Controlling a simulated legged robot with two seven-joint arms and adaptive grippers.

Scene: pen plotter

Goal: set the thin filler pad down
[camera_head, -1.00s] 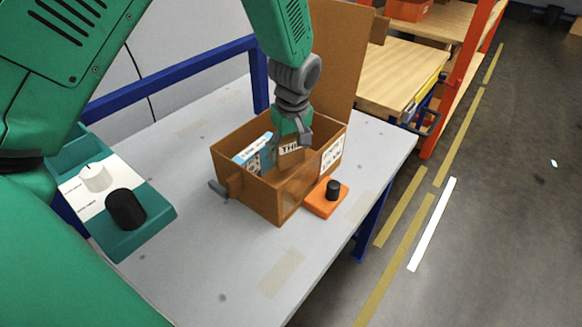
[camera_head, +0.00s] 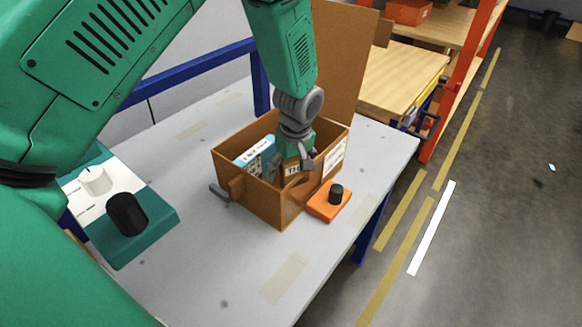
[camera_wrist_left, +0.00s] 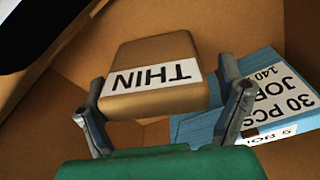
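The thin filler pad (camera_wrist_left: 152,66), a brown block with a white "THIN" label, is between the two fingers of my left gripper (camera_wrist_left: 162,80) in the left wrist view. The fingers lie close against its sides and appear shut on it. In the head view the left gripper (camera_head: 298,163) reaches down into an open brown cardboard box (camera_head: 262,200), with the pad (camera_head: 291,169) partly showing below it. Whether the pad touches the box floor cannot be told. My right gripper is not in view.
A blue-and-white printed packet (camera_head: 257,158) lies in the box beside the pad; it also shows in the wrist view (camera_wrist_left: 262,95). An orange base with a black knob (camera_head: 336,194) stands right of the box. A teal control panel (camera_head: 150,232) is at left on the grey table (camera_head: 235,275).

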